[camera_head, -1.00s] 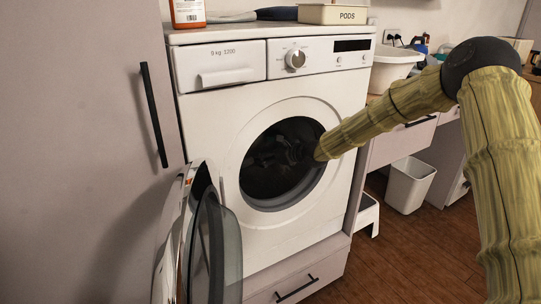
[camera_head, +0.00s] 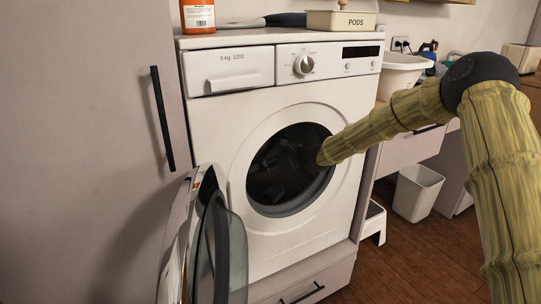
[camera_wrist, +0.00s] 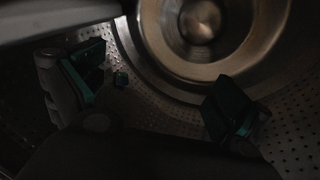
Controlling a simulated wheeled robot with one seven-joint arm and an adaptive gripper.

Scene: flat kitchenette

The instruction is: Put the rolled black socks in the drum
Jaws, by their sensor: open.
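The washing machine's drum (camera_head: 263,190) is the dark round opening in the white front, with its door (camera_head: 222,250) swung open to the left. My arm reaches through the opening, and my gripper (camera_head: 288,165) is inside the drum, dark and hard to make out. In the wrist view my gripper (camera_wrist: 160,92) has its two green-edged fingers wide apart, with nothing seen held between them. The perforated drum wall (camera_wrist: 150,110) lies behind them. I cannot make out the rolled black socks.
A tall grey cabinet (camera_head: 80,130) stands left of the open door. A white bin (camera_head: 417,192) and a step stool (camera_head: 374,222) are to the right.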

